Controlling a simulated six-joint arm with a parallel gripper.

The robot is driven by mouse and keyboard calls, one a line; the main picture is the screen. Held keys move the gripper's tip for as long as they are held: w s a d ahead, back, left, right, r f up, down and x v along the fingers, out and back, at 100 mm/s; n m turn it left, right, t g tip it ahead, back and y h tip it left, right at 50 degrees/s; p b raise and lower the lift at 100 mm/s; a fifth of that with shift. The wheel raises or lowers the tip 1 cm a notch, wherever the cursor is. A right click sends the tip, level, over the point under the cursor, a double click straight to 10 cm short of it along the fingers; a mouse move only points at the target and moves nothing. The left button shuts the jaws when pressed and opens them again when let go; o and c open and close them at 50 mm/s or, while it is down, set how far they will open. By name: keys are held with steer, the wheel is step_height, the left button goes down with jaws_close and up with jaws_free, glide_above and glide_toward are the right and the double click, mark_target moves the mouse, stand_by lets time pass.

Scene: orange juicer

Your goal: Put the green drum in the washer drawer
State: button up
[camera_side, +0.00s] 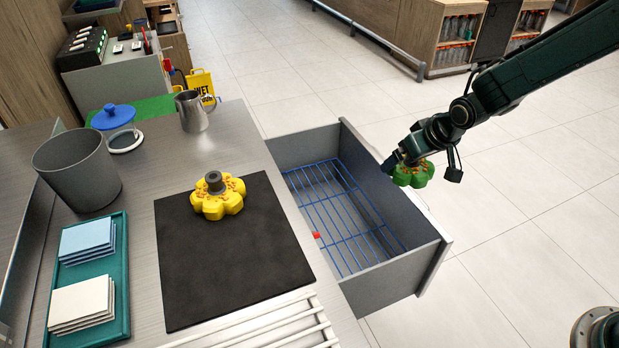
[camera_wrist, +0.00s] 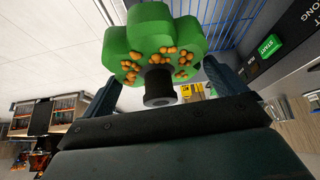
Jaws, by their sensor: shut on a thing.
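The green drum (camera_side: 413,174) is a flower-shaped piece with orange dots and a dark hub. My gripper (camera_side: 400,160) is shut on it and holds it in the air by the drawer's right wall. In the wrist view the green drum (camera_wrist: 155,45) fills the top middle, its dark hub toward the camera, between the two fingers of my gripper (camera_wrist: 160,90). The washer drawer (camera_side: 432,262) is pulled open, with a blue wire rack (camera_side: 345,225) inside. A small red thing (camera_side: 316,235) shows at the rack's left edge.
A yellow drum (camera_side: 218,205) with a grey hub sits on a black mat (camera_side: 240,270) on the counter. A grey bin (camera_side: 78,172), a metal pitcher (camera_side: 194,111) and a teal tray (camera_side: 122,300) with cloths stand around it. The floor right of the drawer is clear.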

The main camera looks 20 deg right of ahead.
steer(key=w+a+f, duration=0.5)
steer(key=a, duration=0.5)
steer(key=shift+f+n, duration=0.3)
steer(key=shift+f, duration=0.1)
step_height(320, 180, down, 16)
steer(key=shift+f, duration=0.1)
steer(key=shift+f, duration=1.85)
steer(key=shift+f, duration=0.2)
steer(key=o, duration=0.6)
steer(key=shift+o, duration=0.2)
steer(key=shift+r, duration=0.2)
